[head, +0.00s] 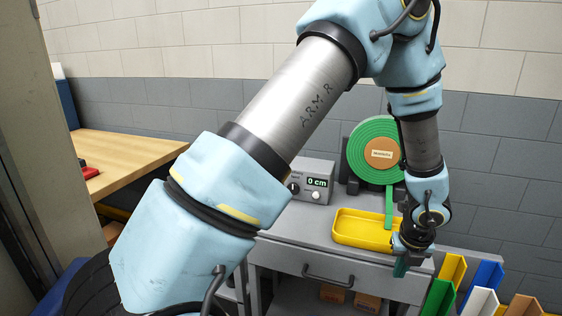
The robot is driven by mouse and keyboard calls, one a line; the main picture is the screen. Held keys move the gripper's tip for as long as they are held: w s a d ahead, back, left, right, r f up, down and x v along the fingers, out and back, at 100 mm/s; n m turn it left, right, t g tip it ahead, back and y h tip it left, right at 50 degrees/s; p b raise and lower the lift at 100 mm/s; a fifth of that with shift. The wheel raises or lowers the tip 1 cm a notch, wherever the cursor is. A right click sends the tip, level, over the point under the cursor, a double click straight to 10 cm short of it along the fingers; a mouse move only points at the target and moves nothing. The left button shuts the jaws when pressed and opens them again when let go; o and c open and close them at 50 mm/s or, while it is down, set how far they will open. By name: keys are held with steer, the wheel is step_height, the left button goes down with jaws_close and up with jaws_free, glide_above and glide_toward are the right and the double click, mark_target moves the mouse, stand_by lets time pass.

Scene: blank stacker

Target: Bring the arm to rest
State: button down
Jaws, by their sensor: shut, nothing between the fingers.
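My arm crosses the head view from the lower left, up over the top, and down on the right. My gripper (401,268) hangs pointing down at the right front of the grey workbench, beside the yellow tray (345,238). It is shut with nothing visible in it. A dark green tip shows at its lower end. The wrist covers the right end of the tray.
A green tape reel (361,143) stands on the workbench (290,229), its strip hanging toward the tray. A grey box reading "0 cm" (311,182) is left of it. Coloured channel pieces (451,273) stand at lower right. A wooden table (125,152) is at left.

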steer(key=w+a+r+n+y, duration=0.1)
steer(key=w+a+r+n, duration=0.4)
steer(key=a+n, duration=0.4)
steer(key=w+a+r+n, duration=0.4)
steer(key=a+n, duration=0.4)
steer(key=a, duration=0.3)
steer(key=s+a+r+n, duration=0.2)
steer(key=a+r+n, duration=0.1)
steer(key=a+n, duration=0.6)
steer(key=s+a+r+n+g, duration=0.1)
steer(key=s+a+r+n, duration=0.2)
steer(key=a+n, duration=0.7)
steer(key=shift+a+r+n, duration=0.3)
steer(key=shift+n, duration=0.5)
steer(key=shift+s, duration=0.1)
